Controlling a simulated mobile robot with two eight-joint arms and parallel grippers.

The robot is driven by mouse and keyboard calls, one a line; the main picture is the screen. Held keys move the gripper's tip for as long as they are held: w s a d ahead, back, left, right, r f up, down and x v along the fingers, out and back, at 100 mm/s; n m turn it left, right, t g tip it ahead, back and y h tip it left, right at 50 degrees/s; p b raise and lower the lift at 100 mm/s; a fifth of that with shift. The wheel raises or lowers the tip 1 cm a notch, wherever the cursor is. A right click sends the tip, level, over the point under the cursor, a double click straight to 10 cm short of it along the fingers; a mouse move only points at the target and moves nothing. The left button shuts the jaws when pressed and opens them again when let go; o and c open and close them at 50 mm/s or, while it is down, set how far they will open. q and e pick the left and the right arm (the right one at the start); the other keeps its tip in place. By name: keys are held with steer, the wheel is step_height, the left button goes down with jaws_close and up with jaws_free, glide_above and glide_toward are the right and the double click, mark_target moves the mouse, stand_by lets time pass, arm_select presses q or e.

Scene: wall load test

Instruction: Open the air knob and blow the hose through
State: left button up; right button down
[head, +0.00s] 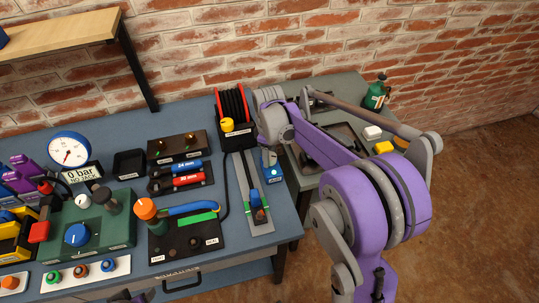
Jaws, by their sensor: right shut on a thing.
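A hose reel (232,103) with black hose and red rims stands just left of my right wrist. A yellow knob (227,125) on its front is free of the gripper. A thin black hose runs down from the reel's side toward a dark plate (188,236) with a blue hose piece (193,208).
A gauge (69,149) with a 0 bar sign (82,173) stands at the left. A green box (85,222) with knobs is in front. A slide rail (245,192) lies beside the blue box. A grey table (325,180) stands at the right, partly behind my arm.

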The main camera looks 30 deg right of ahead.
steer(key=n, duration=0.5)
steer(key=shift+s, duration=0.1)
stand_by(0.4)
steer(key=shift+c, duration=1.4)
jaws_free()
steer(key=shift+r, duration=0.1)
step_height(320, 180, up, 11)
steer(key=shift+f, duration=0.2)
steer(key=shift+s, duration=0.1)
